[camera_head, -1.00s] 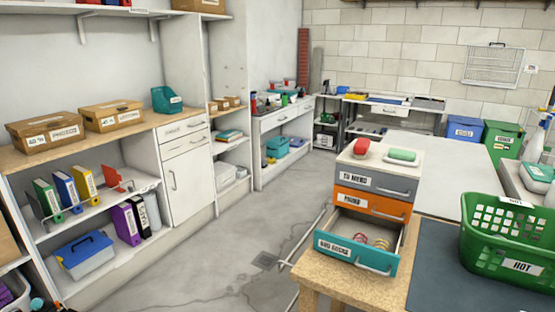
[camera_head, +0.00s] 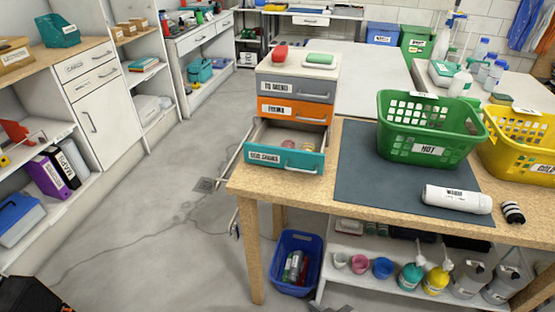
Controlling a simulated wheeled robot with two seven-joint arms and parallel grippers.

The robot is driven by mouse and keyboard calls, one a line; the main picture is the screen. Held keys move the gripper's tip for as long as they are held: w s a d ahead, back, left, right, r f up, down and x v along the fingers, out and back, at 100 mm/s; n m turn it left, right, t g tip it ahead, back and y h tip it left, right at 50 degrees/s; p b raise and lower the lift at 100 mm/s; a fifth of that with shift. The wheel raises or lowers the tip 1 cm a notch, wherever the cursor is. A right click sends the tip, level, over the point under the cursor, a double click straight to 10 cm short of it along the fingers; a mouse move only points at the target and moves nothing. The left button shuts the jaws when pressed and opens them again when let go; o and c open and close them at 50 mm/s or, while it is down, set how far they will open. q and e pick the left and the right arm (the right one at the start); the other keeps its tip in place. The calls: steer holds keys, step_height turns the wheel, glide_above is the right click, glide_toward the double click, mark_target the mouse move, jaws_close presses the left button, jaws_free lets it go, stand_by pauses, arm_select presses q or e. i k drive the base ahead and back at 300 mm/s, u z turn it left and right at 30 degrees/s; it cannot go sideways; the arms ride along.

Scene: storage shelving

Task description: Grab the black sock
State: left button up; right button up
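No plain black sock can be made out in the head view. A small black-and-white striped roll (camera_head: 512,212) lies on the wooden table at the right, beside a white labelled cylinder (camera_head: 457,199). It may be a rolled sock, but it is too small to tell. The teal drawer (camera_head: 287,160) of the small drawer unit stands open, with small pinkish items inside that I cannot make out. Neither of my grippers is clearly in view.
A green basket (camera_head: 430,148) marked HOT and a yellow basket (camera_head: 522,162) stand on the table (camera_head: 385,214). A blue bin (camera_head: 296,239) is on the floor beneath. Shelving lines the left. The floor (camera_head: 165,240) between is largely clear. A dark shape (camera_head: 30,296) fills the bottom left corner.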

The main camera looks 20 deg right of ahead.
mark_target(512, 213)
steer(key=u, duration=0.4)
steer(key=k, duration=0.2)
steer(key=z, duration=4.15)
steer(key=i, duration=2.15)
steer(key=u, duration=2.65)
